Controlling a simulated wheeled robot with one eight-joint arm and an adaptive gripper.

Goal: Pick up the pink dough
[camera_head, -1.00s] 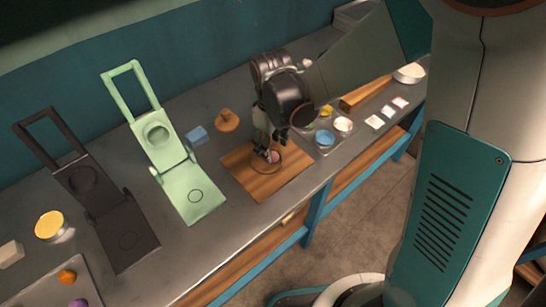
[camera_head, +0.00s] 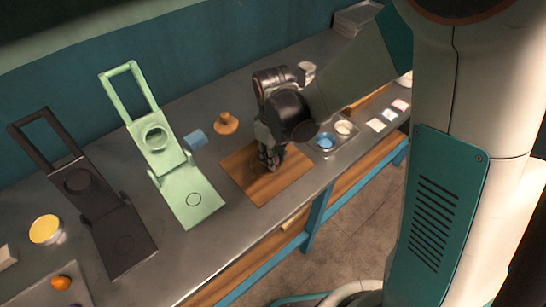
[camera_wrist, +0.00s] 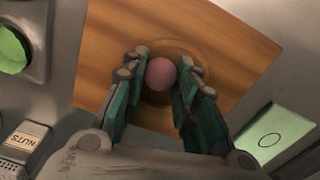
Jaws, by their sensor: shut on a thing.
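The pink dough (camera_wrist: 160,74) is a small ball between my gripper's fingertips (camera_wrist: 161,76) in the wrist view. The two fingers are shut on it from either side. It is over the ringed spot of a wooden board (camera_wrist: 235,50); I cannot tell whether it still touches the board. In the head view my gripper (camera_head: 269,163) points down at the middle of the board (camera_head: 265,195), and its fingers hide the dough.
A light green press (camera_head: 195,203) and a dark press (camera_head: 118,235) lie open to the left. A wooden knob-topped piece (camera_head: 226,124) and a blue piece (camera_head: 195,138) stand behind the board. A tray with small bowls (camera_head: 325,141) is close on the right.

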